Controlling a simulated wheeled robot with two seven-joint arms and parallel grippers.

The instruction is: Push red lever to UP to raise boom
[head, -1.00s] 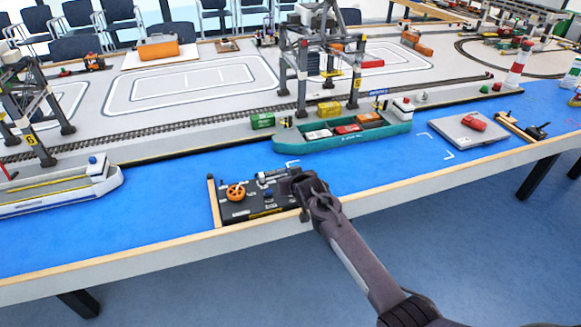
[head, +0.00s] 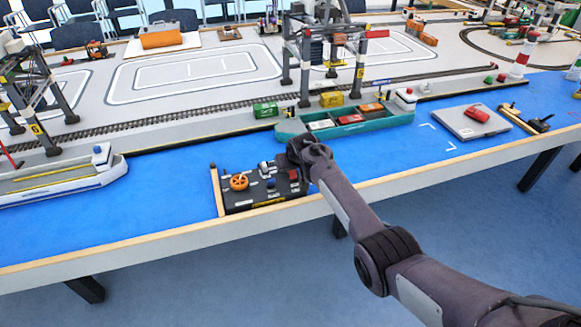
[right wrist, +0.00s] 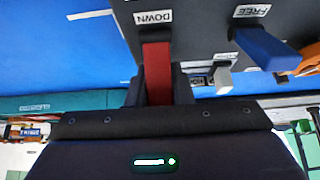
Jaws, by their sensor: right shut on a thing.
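The black control panel (head: 262,203) sits at the front edge of the blue table. Its red lever (head: 293,176) is at the right end, leaning toward the far side; it also shows in the right wrist view (right wrist: 157,72). My right gripper (head: 298,152) is shut on the red lever, with a dark finger on each side of it. The DOWN label (right wrist: 153,17) is uncovered at the near side of the lever; no UP label is visible. The gantry crane (head: 322,55) behind has a red part (head: 377,34) at its upper right. My left gripper is out of view.
On the panel are an orange wheel (head: 239,182) and a blue lever (head: 271,184), which shows beside the red one in the wrist view under the FREE label (right wrist: 252,11). The teal ship (head: 350,128) lies beyond my gripper.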

